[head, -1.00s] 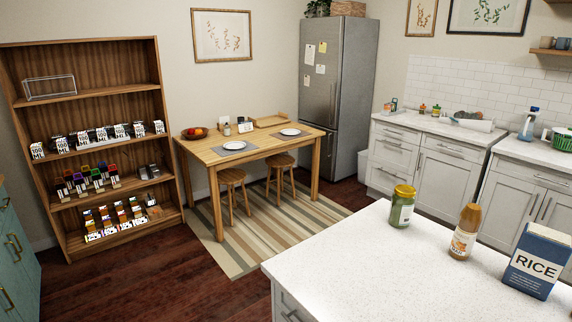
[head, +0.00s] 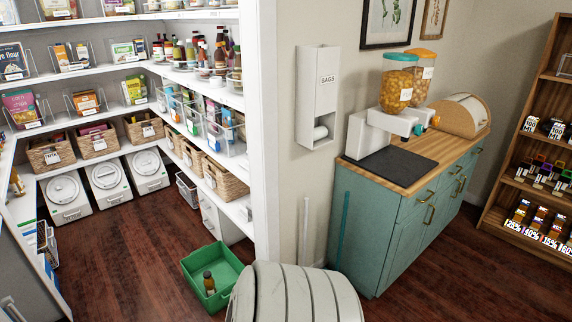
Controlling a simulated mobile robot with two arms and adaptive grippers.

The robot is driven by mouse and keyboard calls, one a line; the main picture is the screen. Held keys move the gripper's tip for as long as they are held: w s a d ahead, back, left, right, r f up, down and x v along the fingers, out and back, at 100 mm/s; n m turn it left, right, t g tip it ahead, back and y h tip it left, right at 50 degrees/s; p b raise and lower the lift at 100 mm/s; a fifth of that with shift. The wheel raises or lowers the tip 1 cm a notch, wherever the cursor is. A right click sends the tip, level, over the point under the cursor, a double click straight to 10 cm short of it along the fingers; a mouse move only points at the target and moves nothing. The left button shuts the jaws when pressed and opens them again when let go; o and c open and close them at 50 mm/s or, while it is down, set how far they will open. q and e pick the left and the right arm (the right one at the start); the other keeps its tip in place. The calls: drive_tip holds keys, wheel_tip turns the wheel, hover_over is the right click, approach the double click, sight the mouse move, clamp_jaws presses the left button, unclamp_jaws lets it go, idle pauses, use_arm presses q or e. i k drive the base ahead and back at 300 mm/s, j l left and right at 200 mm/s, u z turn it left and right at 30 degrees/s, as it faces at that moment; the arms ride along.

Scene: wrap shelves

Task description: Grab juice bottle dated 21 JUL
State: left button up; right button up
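A small bottle with an orange-brown body and a dark cap (head: 209,283) stands in a green crate (head: 226,259) on the floor. I cannot tell whether it is juice, and no date on it can be read. Several bottles (head: 190,50) stand on an upper pantry shelf near the doorway, too small to read. No date 21 JUL is legible anywhere. Neither of my grippers is in view.
Pantry shelves hold boxes, clear bins and woven baskets (head: 51,157), with white lidded bins (head: 68,195) below. A pale ribbed rounded object (head: 290,296) stands in front. A teal cabinet (head: 388,234) carries cereal dispensers (head: 397,82). Dark floor before the pantry is mostly clear.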

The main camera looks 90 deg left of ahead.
sight(209, 284)
drive_tip(key=u, duration=3.5)
drive_tip(key=i+u, duration=0.15)
drive_tip(key=u, duration=0.25)
drive_tip(key=i+l+u, duration=0.1)
drive_tip(key=u, duration=0.25)
drive_tip(key=i+l+u, duration=0.4)
drive_tip(key=i+l, duration=0.7)
drive_tip(key=l, duration=0.1)
